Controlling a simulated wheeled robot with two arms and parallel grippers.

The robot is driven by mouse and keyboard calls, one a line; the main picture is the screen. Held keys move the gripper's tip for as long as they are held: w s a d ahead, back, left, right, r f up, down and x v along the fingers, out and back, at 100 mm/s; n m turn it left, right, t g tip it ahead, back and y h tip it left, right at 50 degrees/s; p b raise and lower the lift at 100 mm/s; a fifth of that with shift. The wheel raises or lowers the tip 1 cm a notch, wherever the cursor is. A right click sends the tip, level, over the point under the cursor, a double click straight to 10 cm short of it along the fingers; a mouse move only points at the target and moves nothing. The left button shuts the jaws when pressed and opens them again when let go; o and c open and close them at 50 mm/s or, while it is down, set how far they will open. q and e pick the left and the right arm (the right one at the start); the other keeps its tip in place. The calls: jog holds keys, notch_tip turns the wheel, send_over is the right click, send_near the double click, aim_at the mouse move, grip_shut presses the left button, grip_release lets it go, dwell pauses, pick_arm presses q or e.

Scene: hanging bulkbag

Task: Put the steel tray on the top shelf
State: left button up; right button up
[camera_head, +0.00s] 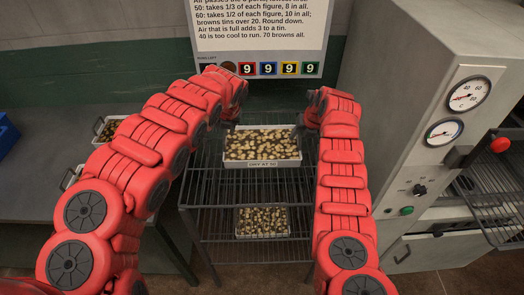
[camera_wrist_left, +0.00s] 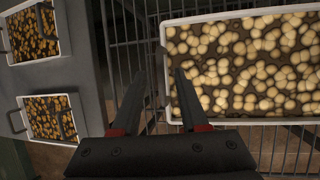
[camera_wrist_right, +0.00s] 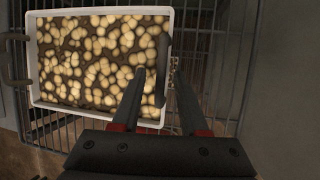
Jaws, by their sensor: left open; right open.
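A pale metal-looking tray (camera_head: 262,164) full of small brown and cream rounded pieces sits on the upper level of a wire rack (camera_head: 240,188). It has a small front label. My left gripper (camera_head: 230,120) is open at its left end; in the left wrist view (camera_wrist_left: 160,73) the fingers lie either side of the tray's left edge (camera_wrist_left: 167,60). My right gripper (camera_head: 309,122) is open at its right end; in the right wrist view (camera_wrist_right: 157,68) the fingers lie either side of the right edge (camera_wrist_right: 170,40). I cannot tell whether either touches the tray.
A similar tray (camera_head: 262,234) stands on a lower rack level. More trays of brown pieces (camera_wrist_left: 31,34) lie on the grey bench (camera_head: 35,165) at left. A machine with gauges (camera_head: 440,130) and a wire shelf (camera_head: 500,190) stand at right. A sign (camera_head: 260,30) hangs behind.

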jog(key=shift+r, duration=0.1)
pick_arm(q)
jog(key=v, duration=0.8)
jog(key=shift+s, duration=0.15)
pick_arm(e)
jog(key=v, duration=1.1)
jog(key=shift+s+d+r, duration=0.15)
jog(key=shift+d+r, duration=0.05)
jog(key=shift+r, duration=0.1)
pick_arm(q)
jog(key=shift+d+r, duration=0.1)
jog(key=shift+d, duration=0.1)
